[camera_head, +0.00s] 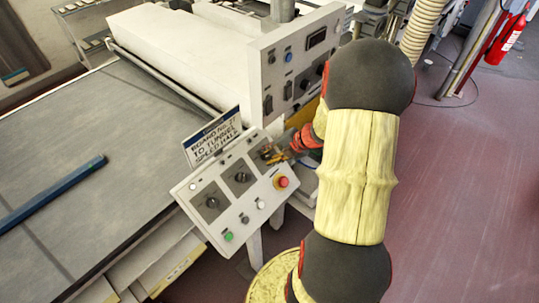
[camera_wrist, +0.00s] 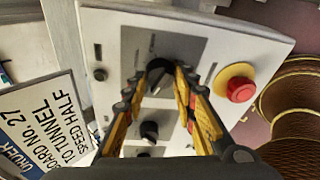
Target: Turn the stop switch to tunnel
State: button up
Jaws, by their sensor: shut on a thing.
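A tilted white control panel (camera_head: 222,219) carries a row of black rotary knobs on grey plates. My gripper (camera_head: 272,153) is at the upper right end of that row. In the wrist view my gripper (camera_wrist: 160,82) has its yellow and black fingers on either side of a black rotary knob (camera_wrist: 158,70) and is shut on it. The labels by the knobs are too small to read, so I cannot tell its marked positions. Two other knobs show free in the head view, a middle knob (camera_head: 241,177) and a left knob (camera_head: 211,202).
A red mushroom button (camera_head: 281,181) on a yellow collar sits close beside my gripper. A sign (camera_head: 213,138) reading "BOARD NO. 27 TO TUNNEL SPEED HALF" stands behind the panel. A taller white control box (camera_head: 270,75) rises behind. A wide grey belt (camera_head: 70,150) lies left.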

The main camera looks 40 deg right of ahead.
jog(key=shift+c, duration=1)
jog(key=shift+p, duration=0.3)
jog(key=m+p, duration=0.3)
jog(key=p, duration=0.1)
jog(key=shift+s+r, duration=0.1)
jog(key=shift+r, duration=0.05)
jog(key=m+t+p, duration=0.1)
jog(key=m+p, duration=0.4)
jog(key=m, duration=0.1)
jog(key=m+t+p, duration=0.1)
jog(key=m+p, duration=0.1)
jog(key=m, duration=0.2)
jog(key=shift+m, duration=0.3)
jog(key=shift+f+m+t+h+p, duration=0.2)
jog(key=shift+m+p, duration=0.3)
jog(key=shift+m, duration=0.65)
jog(key=shift+f+m+t+h+p, duration=0.1)
jog(key=shift+m+t+h+p, duration=0.3)
jog(key=shift+m, duration=0.75)
jog(key=o, duration=1.1)
jog(key=shift+r, duration=0.1)
